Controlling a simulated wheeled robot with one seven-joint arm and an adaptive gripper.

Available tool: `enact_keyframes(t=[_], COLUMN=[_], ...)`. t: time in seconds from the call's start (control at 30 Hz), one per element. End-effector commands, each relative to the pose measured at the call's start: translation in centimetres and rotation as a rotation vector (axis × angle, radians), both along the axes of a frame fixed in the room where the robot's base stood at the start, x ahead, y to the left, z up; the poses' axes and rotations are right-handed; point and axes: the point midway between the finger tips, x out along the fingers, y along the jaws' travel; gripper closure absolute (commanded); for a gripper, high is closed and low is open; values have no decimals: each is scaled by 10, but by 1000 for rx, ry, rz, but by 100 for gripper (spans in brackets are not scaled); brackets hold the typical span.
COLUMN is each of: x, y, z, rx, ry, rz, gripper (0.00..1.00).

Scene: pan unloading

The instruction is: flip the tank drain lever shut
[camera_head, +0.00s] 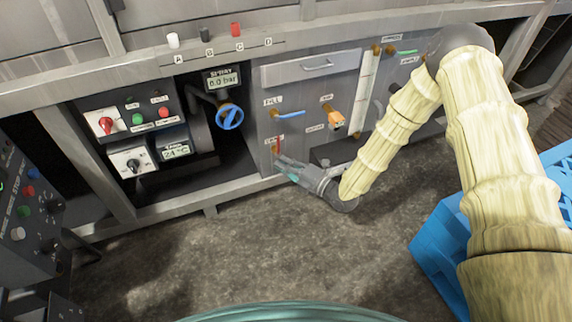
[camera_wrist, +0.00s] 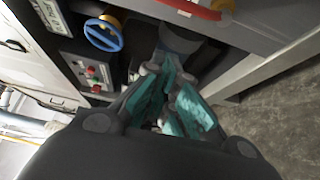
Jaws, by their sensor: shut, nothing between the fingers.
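The red drain lever (camera_head: 276,145) is on the lower left of the grey tank panel, under a small label. In the head view it stands roughly upright, and its lower part is close to my fingers. In the wrist view the red lever (camera_wrist: 188,8) shows at the top edge, partly cut off, beside a brass fitting. My gripper (camera_head: 279,162) is shut and empty, just below the lever. In the wrist view my gripper (camera_wrist: 172,68) has its teal pads close together, below the lever; I cannot tell whether it touches it.
A blue-handled fill valve (camera_head: 289,114) and an orange handle (camera_head: 336,118) sit above and right on the panel. A blue handwheel (camera_head: 230,116) and a switch box (camera_head: 130,159) are to the left. A blue crate (camera_head: 440,240) stands at right. The floor in front is clear.

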Motion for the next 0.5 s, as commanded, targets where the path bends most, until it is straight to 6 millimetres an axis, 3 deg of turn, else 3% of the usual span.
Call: enact_keyframes(t=[0.43,0.5], x=[49,55], y=[57,49], z=[-4,-3], rx=[1,1], ry=[-1,-2], rz=[-1,-5], gripper=[100,100])
